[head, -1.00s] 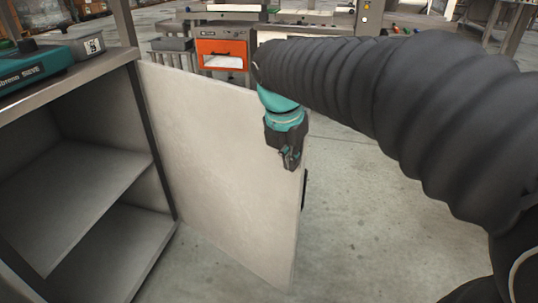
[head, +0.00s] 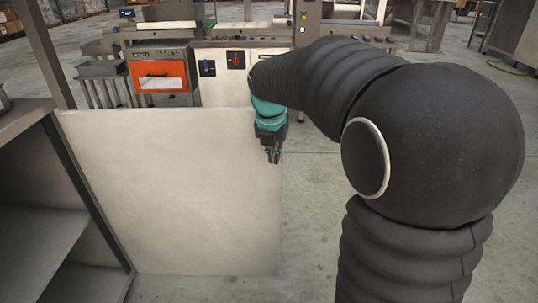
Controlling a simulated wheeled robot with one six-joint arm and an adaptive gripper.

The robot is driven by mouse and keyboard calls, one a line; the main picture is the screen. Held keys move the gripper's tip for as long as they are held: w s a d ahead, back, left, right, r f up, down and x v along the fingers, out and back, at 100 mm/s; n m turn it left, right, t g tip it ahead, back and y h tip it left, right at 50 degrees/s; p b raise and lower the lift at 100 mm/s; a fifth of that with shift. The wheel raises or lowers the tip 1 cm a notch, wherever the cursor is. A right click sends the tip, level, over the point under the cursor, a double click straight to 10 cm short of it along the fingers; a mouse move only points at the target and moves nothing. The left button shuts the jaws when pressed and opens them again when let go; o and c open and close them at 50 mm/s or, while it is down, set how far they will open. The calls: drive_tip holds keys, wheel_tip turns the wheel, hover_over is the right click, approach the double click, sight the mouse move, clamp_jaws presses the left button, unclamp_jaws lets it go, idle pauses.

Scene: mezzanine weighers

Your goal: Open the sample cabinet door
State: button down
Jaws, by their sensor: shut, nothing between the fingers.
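The sample cabinet (head: 88,190) stands at the left edge of the head view, with its shelves partly in sight. Its pale door (head: 175,190) stands wide open, swung out to the right from the cabinet's front edge. The door's handle is not in sight. My gripper (head: 273,158) is shut and empty, pointing down by the upper right edge of the door. I cannot tell whether it touches the door.
A machine with an orange panel (head: 160,75) and a white control panel (head: 238,65) stands behind the door. A grey tray (head: 102,68) is beside it. The concrete floor (head: 312,225) right of the door is clear.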

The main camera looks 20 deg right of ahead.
drive_tip(key=shift+d, duration=0.3)
drive_tip(key=d+p+v, duration=0.1)
drive_tip(key=v, duration=0.9)
drive_tip(key=s+a+f+m+t, duration=0.1)
drive_tip(key=s+f+m, duration=0.3)
drive_tip(key=s+m, duration=0.8)
drive_tip(key=s+a+f+m+t+y, duration=0.1)
drive_tip(key=s+f+m, duration=0.3)
drive_tip(key=s+m, duration=0.8)
drive_tip(key=shift+s+a+f+m+t, duration=0.3)
drive_tip(key=shift+m+t, duration=0.3)
drive_tip(key=shift+m, duration=2.4)
